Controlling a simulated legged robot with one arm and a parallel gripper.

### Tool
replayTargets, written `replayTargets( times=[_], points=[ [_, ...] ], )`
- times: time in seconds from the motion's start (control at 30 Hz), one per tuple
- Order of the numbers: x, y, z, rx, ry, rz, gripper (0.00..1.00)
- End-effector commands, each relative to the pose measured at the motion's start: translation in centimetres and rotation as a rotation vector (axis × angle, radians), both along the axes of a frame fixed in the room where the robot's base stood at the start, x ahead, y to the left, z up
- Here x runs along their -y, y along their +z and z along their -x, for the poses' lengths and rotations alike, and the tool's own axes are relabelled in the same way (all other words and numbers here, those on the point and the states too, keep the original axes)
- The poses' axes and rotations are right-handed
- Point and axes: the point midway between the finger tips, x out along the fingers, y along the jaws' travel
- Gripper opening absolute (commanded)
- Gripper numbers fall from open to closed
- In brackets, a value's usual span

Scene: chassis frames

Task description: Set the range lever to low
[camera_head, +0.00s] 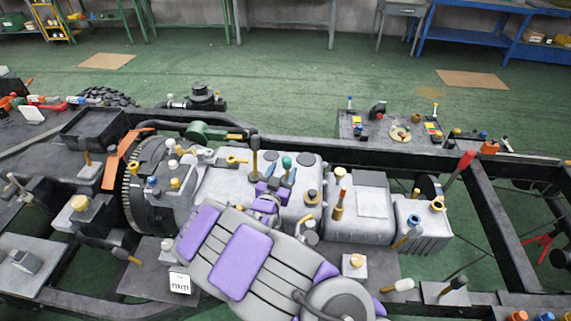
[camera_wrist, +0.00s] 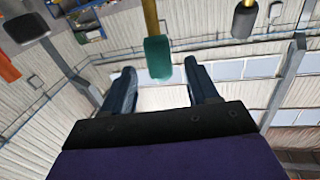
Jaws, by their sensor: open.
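A lever with a green knob (camera_head: 287,162) stands on top of the grey gearbox housing (camera_head: 225,190); I cannot tell from any label whether it is the range lever. My gripper (camera_head: 277,183) is close beside it. In the wrist view the same green knob (camera_wrist: 158,58), on a yellow rod, shows between and just past the two dark fingertips of my gripper (camera_wrist: 162,72). The fingers are apart and the knob appears clear of both.
A lever with a tan and orange handle (camera_head: 339,190) rises right of my gripper. A red-handled lever (camera_head: 460,166) stands further right. A black frame rail (camera_head: 350,155) runs behind the gearbox. Several small knobs and caps crowd the housing. The green floor beyond is mostly clear.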

Motion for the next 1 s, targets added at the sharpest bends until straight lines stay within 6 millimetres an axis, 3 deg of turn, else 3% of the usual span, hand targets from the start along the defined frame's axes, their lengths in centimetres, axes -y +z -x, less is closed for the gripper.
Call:
replayTargets(
  times=[0.3, 0.77, 1.0],
  points=[
    [0.8, 0.0, -3.4, 0.001, -0.001, -0.001, 0.59],
    [0.8, 0.0, -4.2, 0.001, 0.001, 0.000, 0.59],
    [0.8, 0.0, -4.1, 0.001, 0.001, 0.000, 0.36]
  ],
)
